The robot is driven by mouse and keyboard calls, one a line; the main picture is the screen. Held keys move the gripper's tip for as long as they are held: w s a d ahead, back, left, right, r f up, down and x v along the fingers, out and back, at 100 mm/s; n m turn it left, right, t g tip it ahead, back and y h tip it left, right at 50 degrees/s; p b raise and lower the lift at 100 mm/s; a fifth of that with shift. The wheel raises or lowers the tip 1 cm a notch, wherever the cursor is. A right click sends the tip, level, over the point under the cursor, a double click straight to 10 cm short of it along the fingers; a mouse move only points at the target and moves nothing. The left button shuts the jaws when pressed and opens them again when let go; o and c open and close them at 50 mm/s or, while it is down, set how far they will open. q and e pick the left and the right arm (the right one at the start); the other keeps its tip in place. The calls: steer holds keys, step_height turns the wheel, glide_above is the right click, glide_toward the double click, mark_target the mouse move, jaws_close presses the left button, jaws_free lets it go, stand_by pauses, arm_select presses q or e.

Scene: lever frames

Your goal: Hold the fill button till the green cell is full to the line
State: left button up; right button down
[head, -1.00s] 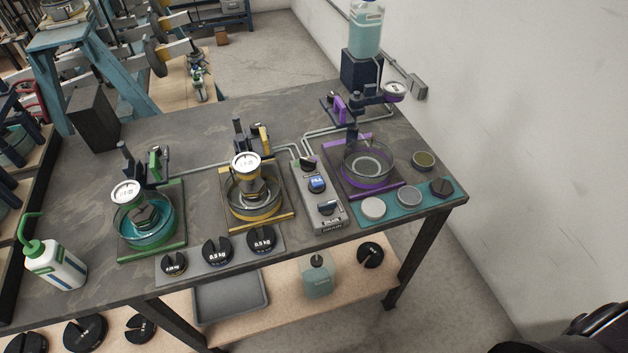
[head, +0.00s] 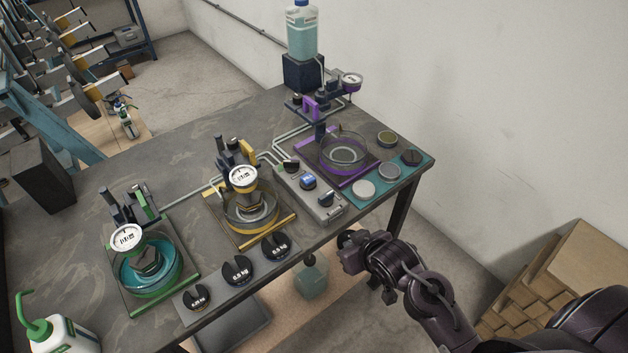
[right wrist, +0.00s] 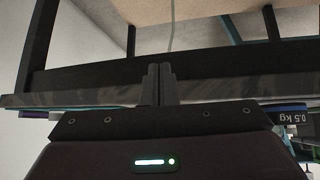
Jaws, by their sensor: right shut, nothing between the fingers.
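The green cell (head: 165,283) is a round glass vessel with teal liquid on a green-edged base, at the left of the bench in the head view. A dial gauge (head: 128,238) stands over it. The level against any line is too small to read. The blue fill button (head: 308,182) is on a grey control box (head: 318,196), between a dark knob (head: 291,167) and a drain control (head: 326,201). My right gripper (head: 350,256) is shut and empty, in front of the bench edge and apart from the button. Its closed fingers (right wrist: 157,82) show in the right wrist view. My left gripper is out of view.
The yellow cell (head: 250,219) and purple cell (head: 344,156) flank the control box. Slotted weights (head: 238,270) lie along the front edge. A teal mat (head: 409,177) holds small discs at the right. A wash bottle (head: 60,335) stands at lower left. Cartons (head: 540,290) are at right.

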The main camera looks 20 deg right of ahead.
mark_target(308, 179)
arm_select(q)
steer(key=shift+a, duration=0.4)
arm_select(e)
steer(key=w+r+n+t+y, duration=0.1)
steer(key=w+r+t+y, duration=0.1)
steer(key=r, duration=0.6)
steer(key=w+r+n+t+y, duration=0.1)
steer(key=w+r+t+y, duration=0.1)
steer(key=r, duration=0.6)
steer(key=shift+w+a+t, duration=0.35)
steer(key=shift+w+t, duration=0.45)
steer(key=shift+t, duration=0.1)
